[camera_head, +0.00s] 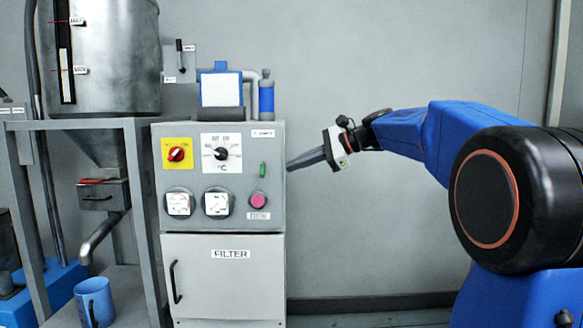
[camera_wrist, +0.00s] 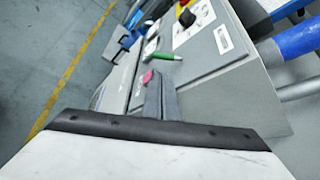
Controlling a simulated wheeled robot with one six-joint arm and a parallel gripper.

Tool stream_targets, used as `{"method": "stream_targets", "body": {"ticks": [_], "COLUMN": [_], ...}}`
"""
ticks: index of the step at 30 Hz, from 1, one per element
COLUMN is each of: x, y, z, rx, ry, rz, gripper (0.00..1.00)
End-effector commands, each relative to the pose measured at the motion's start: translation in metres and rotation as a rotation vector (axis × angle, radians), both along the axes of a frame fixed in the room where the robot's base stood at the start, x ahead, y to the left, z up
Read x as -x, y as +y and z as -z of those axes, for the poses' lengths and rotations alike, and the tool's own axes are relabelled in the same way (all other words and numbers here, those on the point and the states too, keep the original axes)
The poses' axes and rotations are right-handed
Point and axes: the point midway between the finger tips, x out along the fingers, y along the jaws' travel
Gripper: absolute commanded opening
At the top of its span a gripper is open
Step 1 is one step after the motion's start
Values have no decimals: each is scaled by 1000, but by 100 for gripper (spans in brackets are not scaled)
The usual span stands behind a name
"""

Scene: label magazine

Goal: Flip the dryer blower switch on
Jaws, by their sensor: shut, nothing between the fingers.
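The grey dryer control panel (camera_head: 237,182) stands left of centre in the head view. A small green switch lever (camera_head: 262,169) is near its right edge, under a white label too small to read. The green lever (camera_wrist: 164,56) also shows in the wrist view, just beyond the fingertips; I cannot tell its on or off position. My gripper (camera_head: 291,166) is shut and empty, just right of the panel's edge at about the lever's height. In the wrist view my gripper's fingers (camera_wrist: 160,78) point toward the panel, apart from the lever as far as I can see.
A pink button (camera_head: 258,199) sits below the lever, with two gauges to its left. A black-pointer dial (camera_head: 221,154) and a red-yellow rotary switch (camera_head: 177,154) are further left. The wall side right of the panel is clear.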

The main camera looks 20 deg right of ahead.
Motion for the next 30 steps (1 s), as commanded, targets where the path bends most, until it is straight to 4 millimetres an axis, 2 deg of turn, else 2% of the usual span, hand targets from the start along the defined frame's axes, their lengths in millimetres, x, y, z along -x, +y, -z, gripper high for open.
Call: {"method": "stream_targets", "body": {"ticks": [12, 19, 30], "x": [-35, -44, -45], "y": [49, 60, 61], "z": [28, 34, 35], "rx": [0, 0, 0], "ry": [1, 0, 1], "rz": [-4, -2, -1], "gripper": [0, 0, 0]}}
